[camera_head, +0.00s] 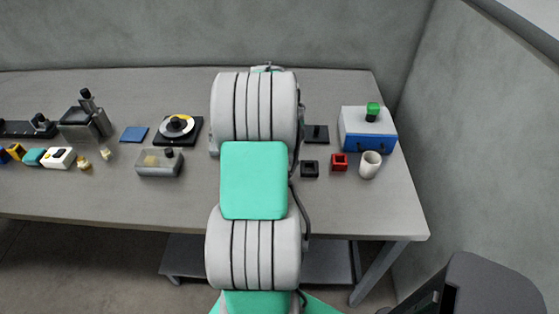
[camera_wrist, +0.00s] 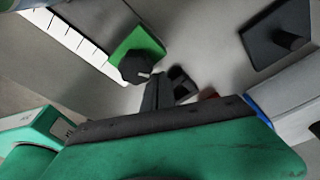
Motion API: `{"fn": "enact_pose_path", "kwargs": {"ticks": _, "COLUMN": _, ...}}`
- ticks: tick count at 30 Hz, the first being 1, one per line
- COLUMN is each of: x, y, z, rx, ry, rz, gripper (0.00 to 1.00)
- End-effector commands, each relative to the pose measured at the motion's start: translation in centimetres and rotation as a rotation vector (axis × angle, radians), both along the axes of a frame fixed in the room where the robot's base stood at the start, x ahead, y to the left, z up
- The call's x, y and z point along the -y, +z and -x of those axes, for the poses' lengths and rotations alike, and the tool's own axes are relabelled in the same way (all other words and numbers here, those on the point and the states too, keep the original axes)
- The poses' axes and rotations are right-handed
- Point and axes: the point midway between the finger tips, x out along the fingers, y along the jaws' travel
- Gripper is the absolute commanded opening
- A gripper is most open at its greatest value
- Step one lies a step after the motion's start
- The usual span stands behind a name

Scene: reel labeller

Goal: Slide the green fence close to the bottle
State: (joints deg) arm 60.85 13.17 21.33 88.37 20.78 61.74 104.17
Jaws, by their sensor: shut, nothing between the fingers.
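The green fence (camera_wrist: 150,41) shows in the wrist view as a green block with a black knob (camera_wrist: 136,67), beside a white strip with ruler marks (camera_wrist: 70,38). My gripper (camera_wrist: 156,82) is shut and empty; its dark fingers point up just below and right of the knob. I cannot tell whether they touch it. In the head view my arm hides the gripper and the fence. I cannot make out the bottle in either view.
A dark plate with a peg (camera_wrist: 268,38) lies right of the fence; a black square dish (camera_head: 309,168) and red square dish (camera_head: 339,162) are nearby. A blue-and-white box (camera_head: 367,132) with a green knob and a white cup (camera_head: 369,165) stand at right. The front table strip is clear.

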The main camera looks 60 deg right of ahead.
Motion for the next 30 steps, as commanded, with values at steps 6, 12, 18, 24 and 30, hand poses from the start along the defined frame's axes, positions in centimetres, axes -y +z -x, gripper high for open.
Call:
{"fn": "enact_pose_path", "kwargs": {"ticks": 6, "x": 0.0, "y": 0.5, "z": 0.0, "rx": 0.0, "ry": 0.0, "rz": 0.0, "gripper": 0.0}}
{"fn": "enact_pose_path", "kwargs": {"ticks": 12, "x": 0.0, "y": 0.5, "z": 0.0, "rx": 0.0, "ry": 0.0, "rz": 0.0, "gripper": 0.0}}
{"fn": "enact_pose_path", "kwargs": {"ticks": 18, "x": -0.2, "y": 0.4, "z": -0.4, "rx": 0.0, "ry": 0.0, "rz": 0.001, "gripper": 0.0}}
{"fn": "enact_pose_path", "kwargs": {"ticks": 24, "x": -0.4, "y": 0.4, "z": -0.9, "rx": 0.001, "ry": 0.002, "rz": 0.002, "gripper": 0.0}}
{"fn": "enact_pose_path", "kwargs": {"ticks": 30, "x": -0.7, "y": 0.5, "z": -1.5, "rx": 0.002, "ry": 0.005, "rz": 0.001, "gripper": 0.0}}
